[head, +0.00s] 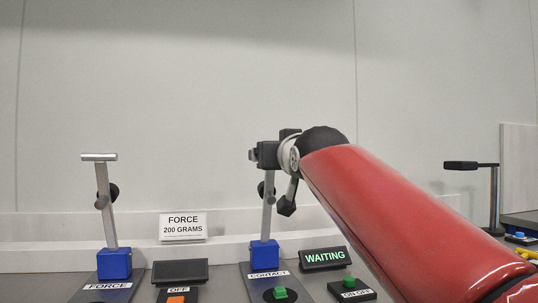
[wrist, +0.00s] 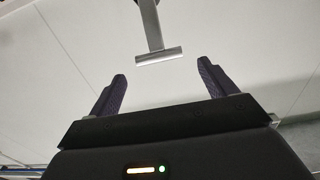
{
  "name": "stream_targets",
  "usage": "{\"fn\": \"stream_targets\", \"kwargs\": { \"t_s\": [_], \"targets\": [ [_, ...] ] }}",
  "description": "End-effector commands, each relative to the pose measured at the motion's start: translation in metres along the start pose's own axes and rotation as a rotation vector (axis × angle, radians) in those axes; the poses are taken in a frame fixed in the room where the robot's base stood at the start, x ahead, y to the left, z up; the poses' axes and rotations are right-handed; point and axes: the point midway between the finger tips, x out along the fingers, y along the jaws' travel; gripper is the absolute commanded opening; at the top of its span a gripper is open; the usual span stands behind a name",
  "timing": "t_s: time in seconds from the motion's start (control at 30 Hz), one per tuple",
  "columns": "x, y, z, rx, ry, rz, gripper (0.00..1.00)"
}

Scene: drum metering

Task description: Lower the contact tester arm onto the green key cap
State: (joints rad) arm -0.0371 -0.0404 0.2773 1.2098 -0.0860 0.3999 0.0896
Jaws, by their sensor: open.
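The contact tester has a blue base (head: 265,252) labelled CONTACT and a grey arm (head: 267,218) that stands nearly upright. The green key cap (head: 280,292) sits low in front of that base, on a dark round pad. My gripper (head: 256,155) is at the top of the tester arm and hides its upper end in the head view. In the wrist view, my gripper (wrist: 162,84) is open, with a grey T-shaped handle (wrist: 159,56) just beyond the fingertips, centred across the gap. The fingers appear apart from the handle.
A similar FORCE tester (head: 114,264) with a raised T-handle stands at left. A sign (head: 183,227) reads FORCE 200 GRAMS. A display (head: 324,259) reads WAITING, near a green ON/OFF button (head: 348,283). An orange button (head: 176,299) sits by OFF. A black-handled stand (head: 493,195) is at right.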

Motion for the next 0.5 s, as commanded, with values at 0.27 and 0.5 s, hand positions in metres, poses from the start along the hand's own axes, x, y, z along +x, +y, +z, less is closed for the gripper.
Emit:
{"fn": "stream_targets", "kwargs": {
  "t_s": [0.27,0.5],
  "targets": [
    [0.046,0.0,-0.001,0.002,-0.003,-0.001,0.84],
    [0.064,0.0,0.0,0.001,-0.001,0.0,0.84]
  ]
}}
